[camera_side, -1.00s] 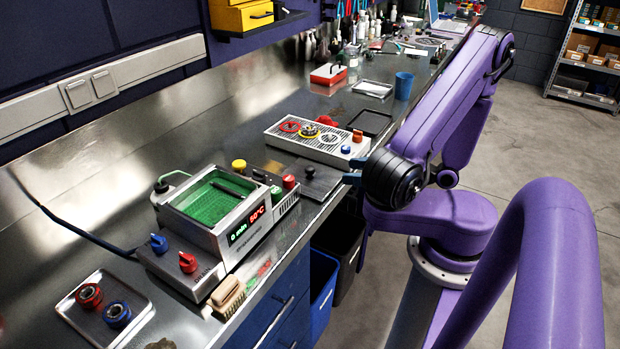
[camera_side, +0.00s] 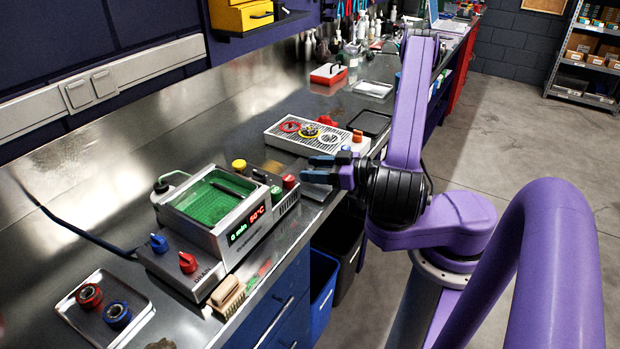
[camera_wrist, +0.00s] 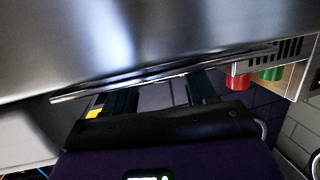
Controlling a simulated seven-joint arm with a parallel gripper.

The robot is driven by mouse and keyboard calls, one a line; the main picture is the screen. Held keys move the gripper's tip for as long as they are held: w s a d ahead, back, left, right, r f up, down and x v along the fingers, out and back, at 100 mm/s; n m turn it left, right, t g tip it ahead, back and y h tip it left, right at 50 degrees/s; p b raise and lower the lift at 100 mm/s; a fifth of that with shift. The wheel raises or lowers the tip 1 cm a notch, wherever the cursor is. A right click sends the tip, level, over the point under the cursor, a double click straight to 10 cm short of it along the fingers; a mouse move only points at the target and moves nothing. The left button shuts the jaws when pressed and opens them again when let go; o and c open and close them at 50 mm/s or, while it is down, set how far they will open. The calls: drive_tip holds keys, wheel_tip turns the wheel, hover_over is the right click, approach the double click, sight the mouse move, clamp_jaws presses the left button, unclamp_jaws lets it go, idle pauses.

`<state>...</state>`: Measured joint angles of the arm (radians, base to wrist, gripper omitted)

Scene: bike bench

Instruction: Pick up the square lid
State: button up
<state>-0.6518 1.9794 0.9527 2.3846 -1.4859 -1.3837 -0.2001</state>
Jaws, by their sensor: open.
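The square lid (camera_side: 316,191) is a dark flat plate with a small knob on top. It lies on the bench to the right of the ultrasonic cleaner in the side view. My gripper (camera_side: 311,168) is open with its blue fingers extended over the lid, hiding its knob and part of its surface. I cannot tell whether the fingers touch it. In the wrist view, my gripper's two dark fingers (camera_wrist: 163,92) stand apart with nothing visibly held.
The cleaner (camera_side: 213,255) with its open green basin stands left of the lid. Red and green knobs (camera_wrist: 237,82) show in the wrist view. A grated tray (camera_side: 283,141) with coloured parts lies just behind the lid. The bench's front edge is close by.

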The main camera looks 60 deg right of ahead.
drive_tip(key=shift+w+a+f, duration=0.1)
drive_tip(key=shift+w+f, duration=0.05)
drive_tip(key=shift+w, duration=0.55)
drive_tip(key=shift+c, duration=0.3)
clamp_jaws()
